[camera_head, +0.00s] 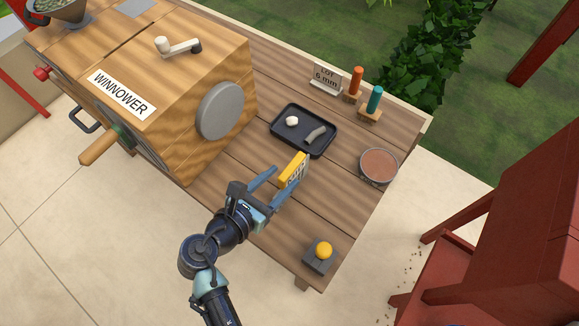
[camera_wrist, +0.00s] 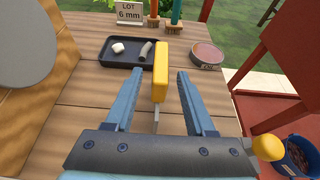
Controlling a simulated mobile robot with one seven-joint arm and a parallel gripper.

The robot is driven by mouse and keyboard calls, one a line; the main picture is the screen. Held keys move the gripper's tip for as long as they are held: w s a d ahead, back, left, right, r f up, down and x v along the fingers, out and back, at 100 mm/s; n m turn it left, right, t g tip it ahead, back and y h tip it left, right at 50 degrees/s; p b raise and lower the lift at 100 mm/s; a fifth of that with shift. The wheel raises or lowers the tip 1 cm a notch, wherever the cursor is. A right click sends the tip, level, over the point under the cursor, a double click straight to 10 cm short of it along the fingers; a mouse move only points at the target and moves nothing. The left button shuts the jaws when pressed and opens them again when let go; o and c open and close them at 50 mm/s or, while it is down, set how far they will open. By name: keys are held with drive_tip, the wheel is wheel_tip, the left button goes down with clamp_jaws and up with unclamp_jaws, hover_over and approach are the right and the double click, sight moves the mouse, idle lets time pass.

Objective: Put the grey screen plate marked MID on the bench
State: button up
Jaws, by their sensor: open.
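In the wrist view a gap shows between the yellow edge and each finger (camera_wrist: 158,80). The wooden bench (camera_head: 215,178) lies below. I cannot tell whether the plate's lower edge touches it.
A wooden winnower (camera_head: 190,70) fills the left. A black tray (camera_head: 276,127) with two small pieces, a round pan (camera_head: 379,166), a "LOT 6 mm" sign (camera_head: 326,77), and orange (camera_head: 356,81) and teal (camera_head: 375,99) handles stand behind. A yellow button (camera_head: 324,250) is at the front corner.

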drive_tip(key=v, duration=0.7)
drive_tip(key=w+r+m+t+y, duration=0.25)
drive_tip(key=w+r+m, duration=0.5)
drive_tip(key=r, duration=0.55)
drive_tip(key=w+r+m+t+y, duration=0.25)
drive_tip(key=w+r+m, duration=0.5)
drive_tip(key=r, duration=0.45)
wheel_tip(320, 180, up, 16)
drive_tip(key=s+d+m+t+y, duration=0.1)
drive_tip(key=s+d+m+t, duration=0.1)
drive_tip(key=m+t, duration=0.35)
drive_tip(key=s+d+r+m+t+y, duration=0.1)
drive_tip(key=s+d+r+m+t, duration=0.1)
drive_tip(key=r, duration=0.7)
drive_tip(key=s+d+r+m+t, duration=0.2)
drive_tip(key=s+r+m+t, duration=0.2)
drive_tip(key=s+r, duration=0.5)
drive_tip(key=shift+s+r+m+y+p, duration=0.35)
drive_tip(key=shift+r+m, duration=0.45)
drive_tip(key=shift+m, duration=0.35)
